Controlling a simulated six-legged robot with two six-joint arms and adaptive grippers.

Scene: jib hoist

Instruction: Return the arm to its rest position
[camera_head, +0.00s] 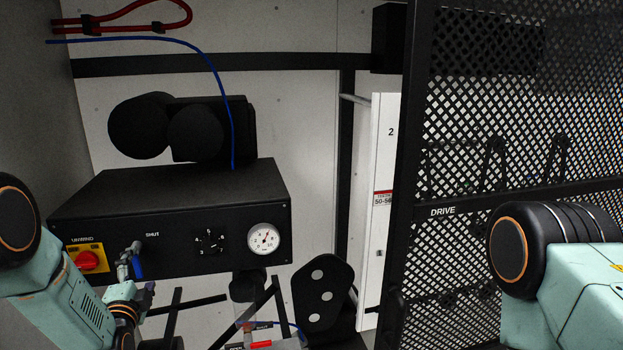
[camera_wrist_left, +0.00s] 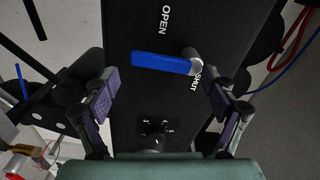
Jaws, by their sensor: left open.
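My left arm (camera_head: 85,300) comes in from the lower left in the head view. Its gripper (camera_head: 142,292) is small and partly hidden there, just below a valve with a blue lever (camera_head: 137,267) on the black control box (camera_head: 185,243). In the left wrist view the gripper (camera_wrist_left: 158,98) is open, with purple pads on both fingers. The blue lever (camera_wrist_left: 160,63) shows beyond and between the fingertips, and nothing is held. The lever extends left from its silver pivot in that view. My right arm (camera_head: 570,285) shows at the right; its gripper is out of view.
The box front carries a red knob (camera_head: 88,260), a black dial (camera_head: 210,241) and a white gauge (camera_head: 264,238). A blue cable (camera_head: 215,75) runs down to the box top. A black mesh panel (camera_head: 480,160) marked DRIVE stands right. Black bars cross below the box.

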